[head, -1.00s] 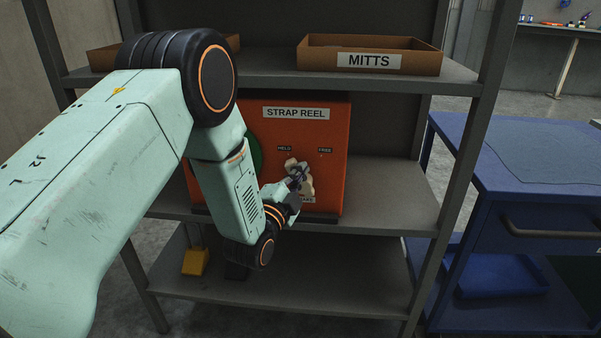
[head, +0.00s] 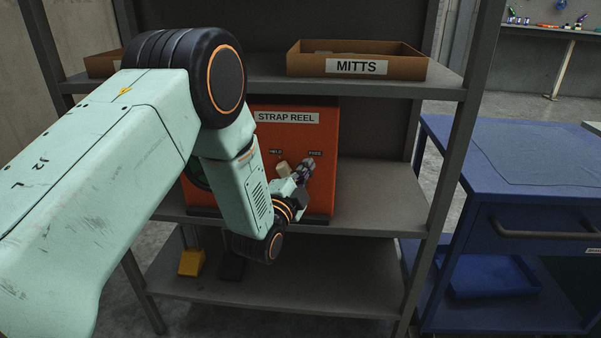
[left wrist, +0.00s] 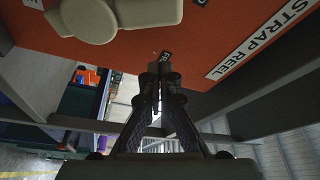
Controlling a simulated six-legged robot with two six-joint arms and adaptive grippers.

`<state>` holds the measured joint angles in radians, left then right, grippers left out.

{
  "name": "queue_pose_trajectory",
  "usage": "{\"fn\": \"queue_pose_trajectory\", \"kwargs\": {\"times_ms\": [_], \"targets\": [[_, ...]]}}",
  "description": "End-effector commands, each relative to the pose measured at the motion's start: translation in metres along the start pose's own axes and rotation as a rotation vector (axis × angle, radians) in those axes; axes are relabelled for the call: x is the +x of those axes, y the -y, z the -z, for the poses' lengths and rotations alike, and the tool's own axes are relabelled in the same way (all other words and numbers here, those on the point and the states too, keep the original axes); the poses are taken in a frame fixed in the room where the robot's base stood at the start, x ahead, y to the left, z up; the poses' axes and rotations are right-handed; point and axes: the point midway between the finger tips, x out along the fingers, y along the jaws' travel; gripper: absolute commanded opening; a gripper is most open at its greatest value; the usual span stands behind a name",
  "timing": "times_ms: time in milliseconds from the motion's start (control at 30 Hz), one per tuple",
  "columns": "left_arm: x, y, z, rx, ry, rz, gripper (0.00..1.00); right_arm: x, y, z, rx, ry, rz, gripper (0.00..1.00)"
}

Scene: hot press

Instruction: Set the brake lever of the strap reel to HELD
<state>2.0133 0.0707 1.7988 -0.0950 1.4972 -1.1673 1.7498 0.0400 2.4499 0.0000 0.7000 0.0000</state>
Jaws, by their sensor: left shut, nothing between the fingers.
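The orange strap reel (head: 322,185) stands on the middle shelf, with HELD (head: 275,151) and FREE (head: 315,153) labels on its front. The pale brake lever (head: 283,167) slants up to the left, its end just below HELD. Its lower part is hidden behind my gripper in the head view. In the left wrist view the lever (left wrist: 145,12) and its round hub lie at the top edge. My left gripper (head: 309,163) is shut and empty, right of the lever by the FREE label, apart from the lever. My right gripper is not in view.
A MITTS box (head: 400,69) sits on the shelf above. A yellow block (head: 191,262) and a dark one stand on the bottom shelf. A grey shelf post (head: 452,170) rises at the right, beside a blue cart (head: 530,165). The middle shelf is clear right of the reel.

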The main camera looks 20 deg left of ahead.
Motion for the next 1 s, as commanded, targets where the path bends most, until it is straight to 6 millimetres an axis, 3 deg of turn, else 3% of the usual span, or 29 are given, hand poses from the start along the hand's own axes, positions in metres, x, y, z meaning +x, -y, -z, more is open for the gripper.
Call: {"fn": "queue_pose_trajectory", "kwargs": {"times_ms": [500,700,1000], "targets": [[-0.087,-0.001,-0.005,-0.002,0.002,-0.003,0.0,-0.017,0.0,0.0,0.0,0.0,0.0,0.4],[-0.099,-0.001,-0.004,-0.001,0.002,-0.001,0.0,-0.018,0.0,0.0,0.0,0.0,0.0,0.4],[-0.099,-0.002,-0.003,-0.001,0.0,-0.001,0.0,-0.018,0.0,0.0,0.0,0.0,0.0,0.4]]}}
